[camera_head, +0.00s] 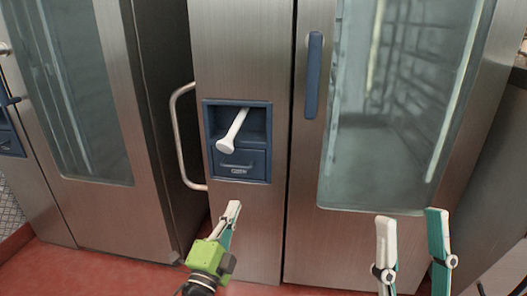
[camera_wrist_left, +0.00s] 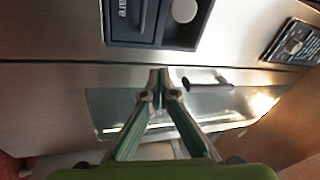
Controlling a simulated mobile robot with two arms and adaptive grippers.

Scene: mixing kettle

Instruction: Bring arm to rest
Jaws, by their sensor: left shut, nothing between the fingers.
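My left gripper (camera_head: 232,208) is shut and empty in the head view, low in front of the steel front and below a blue dispenser panel (camera_head: 262,165). In the left wrist view its fingertips (camera_wrist_left: 158,78) are together with nothing between them. A white lever (camera_head: 236,128) slants out of the panel's recess, and its round end (camera_wrist_left: 184,11) shows at the top of the left wrist view. The left gripper is apart from the lever. My right gripper (camera_head: 411,217) has its fingers spread wide at the lower right, with nothing visible between them.
A tall steel cabinet with a glass door (camera_head: 385,150) and a blue handle (camera_head: 314,75) stands ahead. Another steel cabinet (camera_head: 120,205) with a glass window stands at the left. A curved metal handle (camera_head: 177,135) sticks out between them. The red floor (camera_head: 75,275) is clear at lower left.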

